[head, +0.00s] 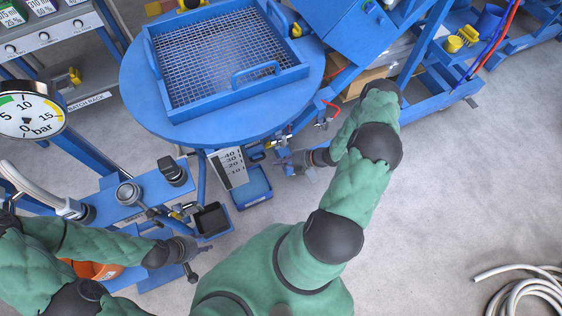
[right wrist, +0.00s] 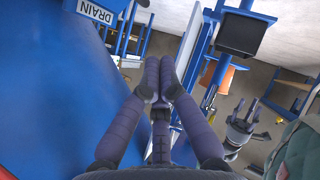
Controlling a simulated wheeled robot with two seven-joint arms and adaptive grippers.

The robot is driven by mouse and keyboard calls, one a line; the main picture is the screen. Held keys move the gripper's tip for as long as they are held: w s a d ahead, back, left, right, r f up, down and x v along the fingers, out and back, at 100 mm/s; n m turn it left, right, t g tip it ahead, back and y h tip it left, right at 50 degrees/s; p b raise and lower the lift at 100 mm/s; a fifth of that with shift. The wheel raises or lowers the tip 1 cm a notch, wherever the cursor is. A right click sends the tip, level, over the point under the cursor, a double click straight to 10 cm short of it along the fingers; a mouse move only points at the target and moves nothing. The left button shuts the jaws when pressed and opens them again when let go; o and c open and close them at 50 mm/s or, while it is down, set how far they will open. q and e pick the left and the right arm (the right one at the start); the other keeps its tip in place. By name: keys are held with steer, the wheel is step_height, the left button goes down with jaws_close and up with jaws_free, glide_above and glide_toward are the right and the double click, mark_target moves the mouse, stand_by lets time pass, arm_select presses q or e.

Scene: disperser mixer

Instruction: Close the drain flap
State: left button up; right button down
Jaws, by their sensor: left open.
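The blue round vessel (head: 140,95) stands in the upper middle of the head view, with a level gauge (head: 229,168) on its near side. A white DRAIN label (right wrist: 95,11) is on the blue surface in the right wrist view. I cannot clearly make out the drain flap. My right gripper (head: 287,160) is just below the vessel's rim, right of the gauge. Its fingers (right wrist: 158,68) are together in the wrist view, with nothing visible between them. My left gripper (head: 198,262) is open and empty at lower left, apart from the vessel; the wrist view also shows it (right wrist: 248,118).
A blue tray (head: 252,188) lies below the gauge, with a black bin (head: 211,219) beside it. A mesh basket (head: 237,84) sits on the vessel. A pressure gauge (head: 28,115) is at left. A hose coil (head: 525,290) lies at lower right; the floor between is clear.

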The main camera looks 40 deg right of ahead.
mark_target(257, 155)
steer(key=w+a+f+b, duration=0.3)
steer(key=w+f+b, duration=0.1)
steer(key=w+f, duration=0.2)
steer(key=shift+w+a, duration=0.15)
steer(key=shift+w, duration=0.2)
steer(key=shift+f, duration=0.15)
steer(key=shift+f, duration=0.2)
